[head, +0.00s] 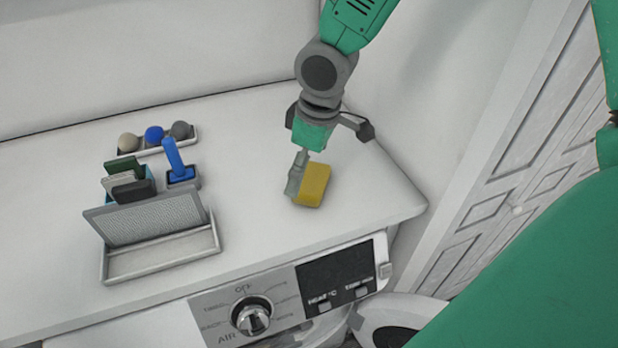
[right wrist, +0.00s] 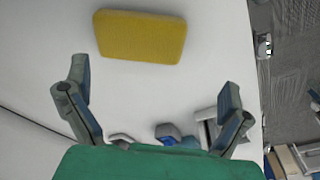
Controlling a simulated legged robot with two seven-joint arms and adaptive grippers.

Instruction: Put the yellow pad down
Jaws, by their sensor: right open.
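The yellow pad (head: 311,186) is at the right part of the white machine top (head: 255,225), near its front edge. It also shows in the right wrist view (right wrist: 140,36), beyond the fingertips. My right gripper (head: 331,155) is open above and beside the pad, with one grey finger just left of it in the head view. In the right wrist view the two fingers (right wrist: 153,88) are wide apart with nothing between them. The pad appears to rest on the top, though its underside is hidden.
Left on the top stand a tray of balls (head: 155,145), a blue-handled tool (head: 177,162), a holder with dark and pale pads (head: 127,180) and a mesh panel in a white tray (head: 160,250). The control panel (head: 290,298) lies below the front edge. Free room surrounds the pad.

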